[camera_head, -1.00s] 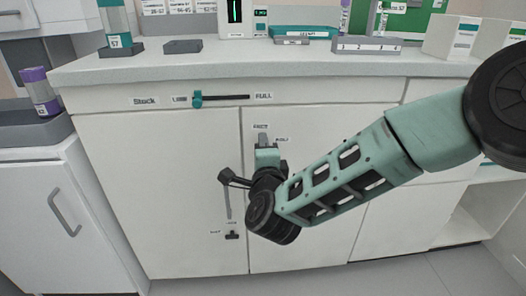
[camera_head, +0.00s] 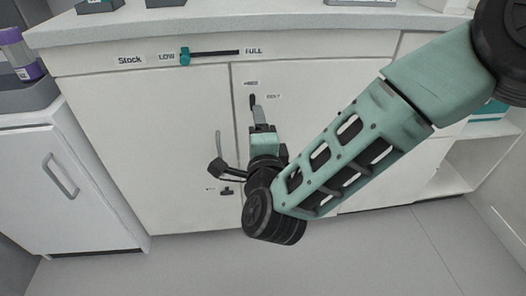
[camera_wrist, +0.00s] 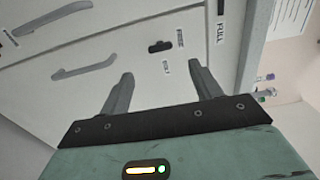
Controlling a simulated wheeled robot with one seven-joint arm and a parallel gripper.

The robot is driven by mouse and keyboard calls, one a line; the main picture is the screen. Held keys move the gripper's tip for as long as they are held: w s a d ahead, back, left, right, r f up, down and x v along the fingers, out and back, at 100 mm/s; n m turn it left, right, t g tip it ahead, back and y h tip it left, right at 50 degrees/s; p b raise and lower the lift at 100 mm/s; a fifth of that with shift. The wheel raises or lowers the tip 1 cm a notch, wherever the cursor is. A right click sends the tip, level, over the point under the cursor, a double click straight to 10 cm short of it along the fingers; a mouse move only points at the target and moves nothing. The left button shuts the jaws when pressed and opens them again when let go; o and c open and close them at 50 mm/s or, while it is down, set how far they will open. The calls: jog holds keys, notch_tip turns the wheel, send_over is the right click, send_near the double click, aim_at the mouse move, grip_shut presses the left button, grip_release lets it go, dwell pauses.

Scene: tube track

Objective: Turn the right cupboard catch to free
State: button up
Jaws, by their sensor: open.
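The right cupboard catch (camera_head: 252,101) is a small dark piece on the right door, just below the slider. It stands upright, toward the small label above it; the other label, on its right, seems to read BOLT. In the wrist view the catch (camera_wrist: 160,47) lies ahead, framed between the fingertips and apart from them. My gripper (camera_wrist: 160,72) is open and empty, facing the door. In the head view my gripper (camera_head: 259,112) is just below the catch, with the fingers partly overlapping each other.
A second catch (camera_head: 226,191) is low on the left door (camera_head: 160,150), beside a vertical handle partly hidden by my wrist. A Stock slider (camera_head: 185,57) sits at LOW above the doors. The counter edge (camera_head: 280,25) overhangs. Floor in front is clear.

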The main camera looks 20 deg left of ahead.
jog(key=v, duration=0.8)
jog(key=shift+s+d+p, duration=0.15)
jog(key=shift+s+p, duration=0.1)
jog(key=shift+p, duration=0.2)
jog(key=s+d+r+n+g+h, duration=0.1)
jog(key=s+d+n+g+h, duration=0.3)
jog(key=d+n, duration=0.45)
jog(key=s+d+r+n+g+h, duration=0.15)
jog(key=s+d+n+g, duration=0.35)
jog(key=d, duration=0.7)
jog(key=s+d+r+n+g+h, duration=0.1)
jog(key=s+d+n+g+h, duration=0.2)
jog(key=d+n+g, duration=0.55)
notch_tip(320, 180, up, 29)
jog(key=m+t+p, duration=0.2)
jog(key=p, duration=2.6)
jog(key=shift+w+d+f+p, duration=0.2)
jog(key=shift+p, duration=0.15)
